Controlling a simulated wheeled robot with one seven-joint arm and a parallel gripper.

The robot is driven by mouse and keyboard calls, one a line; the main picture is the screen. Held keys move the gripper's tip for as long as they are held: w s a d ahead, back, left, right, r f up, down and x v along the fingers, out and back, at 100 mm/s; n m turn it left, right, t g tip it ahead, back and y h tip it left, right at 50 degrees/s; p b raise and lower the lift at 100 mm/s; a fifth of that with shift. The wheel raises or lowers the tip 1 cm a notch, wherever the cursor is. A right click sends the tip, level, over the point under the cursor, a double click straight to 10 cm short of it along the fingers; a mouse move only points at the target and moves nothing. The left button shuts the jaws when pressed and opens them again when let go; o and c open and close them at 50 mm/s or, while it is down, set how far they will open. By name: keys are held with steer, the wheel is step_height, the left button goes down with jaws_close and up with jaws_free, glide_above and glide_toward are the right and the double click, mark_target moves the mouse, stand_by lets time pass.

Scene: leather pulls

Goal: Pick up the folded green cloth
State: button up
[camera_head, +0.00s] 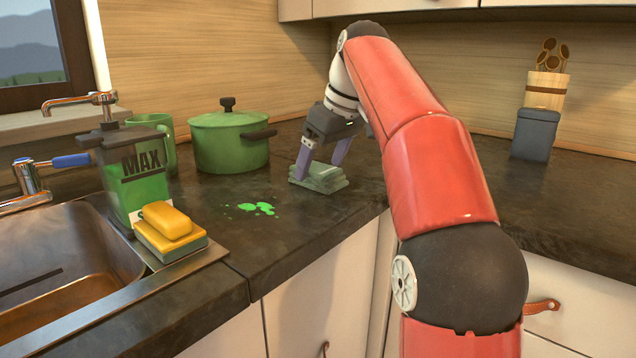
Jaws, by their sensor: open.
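The folded green cloth (318,179) lies flat on the dark counter, right of the green pot. It is a small stack of grey-green layers. My gripper (320,174) points down at it with its fingers spread. One finger is at the cloth's left end and the other is at its far right side. Whether the fingers touch the cloth I cannot tell. Part of the cloth's back edge is hidden by the fingers.
A green pot (228,140) with a lid stands left of the cloth. A green spill (258,208) lies in front. A grey canister (535,134) stands at right.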

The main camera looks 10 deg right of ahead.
steer(key=shift+w+a+f, duration=0.1)
steer(key=shift+w+f, duration=0.15)
steer(key=shift+f, duration=0.45)
steer(key=shift+f, duration=0.25)
steer(key=shift+c, duration=0.3)
steer(key=c, duration=1)
